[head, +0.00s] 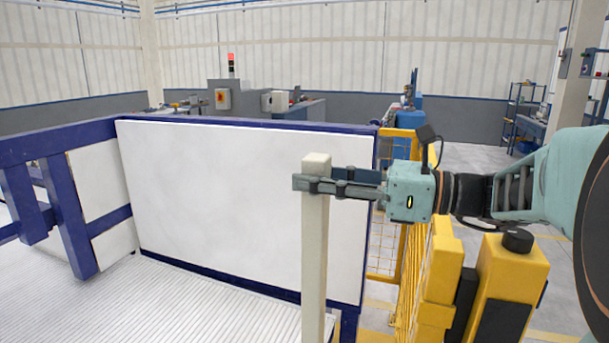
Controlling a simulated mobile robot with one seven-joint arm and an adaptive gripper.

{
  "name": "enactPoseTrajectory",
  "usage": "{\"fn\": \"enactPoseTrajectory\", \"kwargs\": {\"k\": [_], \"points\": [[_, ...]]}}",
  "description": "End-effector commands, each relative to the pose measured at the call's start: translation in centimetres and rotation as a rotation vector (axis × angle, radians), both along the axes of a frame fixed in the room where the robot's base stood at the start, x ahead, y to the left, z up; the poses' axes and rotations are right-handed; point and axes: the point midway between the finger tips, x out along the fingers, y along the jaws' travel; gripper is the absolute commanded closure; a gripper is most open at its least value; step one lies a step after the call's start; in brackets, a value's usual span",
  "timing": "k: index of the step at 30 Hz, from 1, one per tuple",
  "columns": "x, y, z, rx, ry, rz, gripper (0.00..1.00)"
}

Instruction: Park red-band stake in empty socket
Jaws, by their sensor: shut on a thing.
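My gripper (308,184) is at the right of centre in the head view, reaching in from the right. It is shut on a cream-coloured square stake (314,260), close below the stake's top end. The stake stands upright in the jaws and runs down out of the bottom of the picture, so its lower end is hidden. No red band shows on the part in view. No socket can be made out.
A white panel (220,200) in a blue frame stands behind the stake. A ribbed light floor (170,300) lies at lower left, beside blue posts (75,215). A yellow mesh fence (385,245) is right of the stake. Machines stand far back.

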Motion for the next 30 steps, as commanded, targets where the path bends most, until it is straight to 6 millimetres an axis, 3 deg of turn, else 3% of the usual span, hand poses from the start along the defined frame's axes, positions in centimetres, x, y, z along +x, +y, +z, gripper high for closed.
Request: {"fn": "enactPoseTrajectory", "kwargs": {"k": [13, 30], "points": [[0.0, 0.0, 0.1, 0.003, -0.004, 0.0, 1.0], [0.0, -0.1, -1.8, 0.003, -0.004, -0.001, 1.0]]}}
